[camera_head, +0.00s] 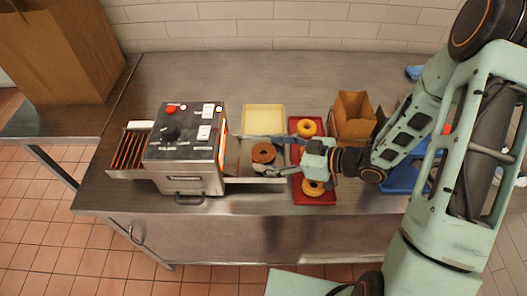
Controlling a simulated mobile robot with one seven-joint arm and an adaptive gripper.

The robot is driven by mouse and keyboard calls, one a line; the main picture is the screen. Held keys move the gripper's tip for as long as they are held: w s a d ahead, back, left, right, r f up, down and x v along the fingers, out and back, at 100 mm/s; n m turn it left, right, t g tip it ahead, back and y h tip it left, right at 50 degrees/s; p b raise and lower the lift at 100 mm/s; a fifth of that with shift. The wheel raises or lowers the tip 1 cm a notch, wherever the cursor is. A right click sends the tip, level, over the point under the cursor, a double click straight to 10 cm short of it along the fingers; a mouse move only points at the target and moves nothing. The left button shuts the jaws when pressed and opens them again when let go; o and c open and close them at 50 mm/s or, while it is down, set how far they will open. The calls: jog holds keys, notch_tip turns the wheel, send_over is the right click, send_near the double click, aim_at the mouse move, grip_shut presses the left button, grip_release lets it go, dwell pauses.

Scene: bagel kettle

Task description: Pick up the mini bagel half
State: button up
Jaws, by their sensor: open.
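A brown ring-shaped bagel piece (263,152) lies on the metal tray (236,170) at the right side of the toaster. Two golden bagel pieces lie on a red tray, one at the back (307,128) and one at the front (313,187). I cannot tell from this view which of them are halves. My gripper (277,157) points left over the red tray (315,200), with its open fingers just right of the brown piece. Whether the fingers touch it is too small to tell. My gripper hides the middle of the red tray.
The toaster (187,145) stands on the steel counter (285,80), with a wire rack (130,150) at its left. A cream tray (263,119) is behind the metal tray. A cardboard box (353,118) stands right of the red tray. A paper bag (62,50) is far left.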

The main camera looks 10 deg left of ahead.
jog(key=c, duration=0.9)
jog(key=shift+r, duration=0.1)
jog(key=shift+c, duration=0.2)
